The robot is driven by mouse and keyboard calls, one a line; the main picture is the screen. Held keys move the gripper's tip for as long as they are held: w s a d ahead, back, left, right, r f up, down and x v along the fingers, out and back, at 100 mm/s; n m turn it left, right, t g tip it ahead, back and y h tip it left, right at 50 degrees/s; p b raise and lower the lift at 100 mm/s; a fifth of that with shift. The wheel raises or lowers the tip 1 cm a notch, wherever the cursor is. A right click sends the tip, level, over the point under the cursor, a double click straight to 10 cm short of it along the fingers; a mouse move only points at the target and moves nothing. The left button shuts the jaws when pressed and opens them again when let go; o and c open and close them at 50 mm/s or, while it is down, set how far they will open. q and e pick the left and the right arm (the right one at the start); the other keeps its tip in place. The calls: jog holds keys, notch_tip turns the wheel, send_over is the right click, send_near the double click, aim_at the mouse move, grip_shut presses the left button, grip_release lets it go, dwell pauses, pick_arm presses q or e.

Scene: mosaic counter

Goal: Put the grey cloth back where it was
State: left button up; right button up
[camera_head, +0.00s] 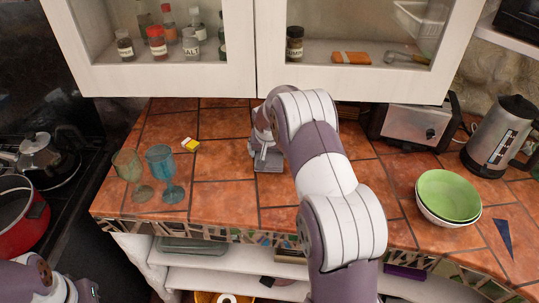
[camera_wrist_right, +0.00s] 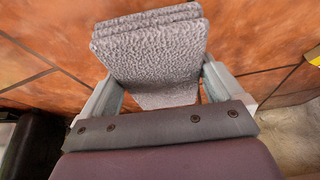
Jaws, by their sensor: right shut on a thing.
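The grey cloth (camera_wrist_right: 150,50) is a folded, textured pad that fills the space between the fingers of my right gripper (camera_wrist_right: 158,85) in the right wrist view. The gripper is shut on it. In the head view, the right gripper (camera_head: 266,148) is at the middle of the tiled counter, with the cloth (camera_head: 269,163) under it at counter level or just above; I cannot tell if it touches the tiles. My right forearm hides part of the gripper and the counter behind. Only links of my left arm show at the bottom left; its gripper is out of view.
Two glass goblets (camera_head: 162,172) and a small yellow-and-white item (camera_head: 190,144) stand to the left. A toaster (camera_head: 411,126), kettle (camera_head: 500,137), stacked bowls (camera_head: 448,196) and a blue triangular piece (camera_head: 503,237) are to the right. A glass-front cabinet (camera_head: 170,79) hangs above.

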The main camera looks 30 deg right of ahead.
jog(key=shift+f, duration=0.9)
jog(key=shift+w+f, duration=0.1)
jog(key=shift+f, duration=0.35)
jog(key=o, duration=0.6)
jog(key=shift+c, duration=0.2)
